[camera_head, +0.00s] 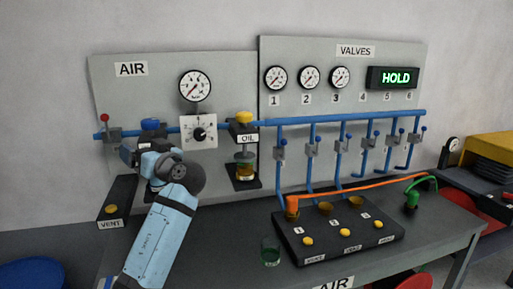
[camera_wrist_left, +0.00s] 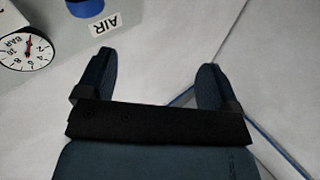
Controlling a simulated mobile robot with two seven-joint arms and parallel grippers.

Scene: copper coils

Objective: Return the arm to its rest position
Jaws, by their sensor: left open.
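My left arm (camera_head: 160,235) rises from the bottom left of the head view in front of the AIR panel (camera_head: 225,80). My left gripper (camera_head: 128,155) is in front of the panel's lower left, partly hidden by its own wrist. In the left wrist view, the gripper (camera_wrist_left: 155,60) has its two dark fingers wide apart with nothing between them. Beyond the fingers is plain grey surface. My right arm is not in view.
The VENT box (camera_head: 120,195) is left of the arm. The OIL unit (camera_head: 244,150) is to its right. A black button box (camera_head: 340,235) stands on the bench.

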